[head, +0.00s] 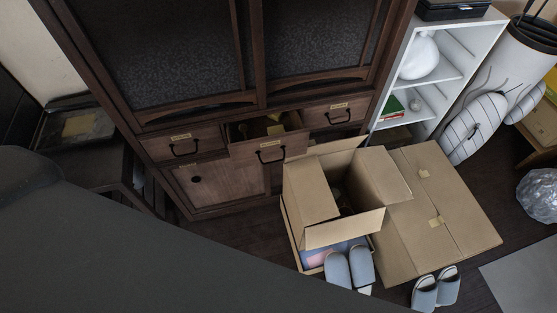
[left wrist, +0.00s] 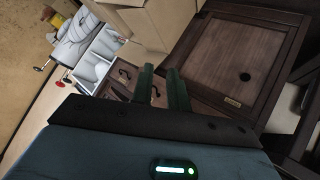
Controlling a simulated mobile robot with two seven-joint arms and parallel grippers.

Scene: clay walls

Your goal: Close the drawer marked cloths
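A dark wood cabinet (head: 225,185) has a row of three small drawers, each with a dark handle. The middle drawer (head: 271,148) is pulled out, and some yellowish items show inside. The left drawer (head: 183,145) and right drawer (head: 336,115) look shut. Each drawer has a small tan label, too small to read, so I cannot tell which is marked cloths. My left gripper (left wrist: 161,72) is open and empty in the left wrist view, its dark green fingers pointing toward drawer fronts with handles (left wrist: 125,88). My right gripper is not in view.
An open cardboard box (head: 312,195) stands close in front of the cabinet, right of the open drawer. A large dark shape covers the head view's lower left.

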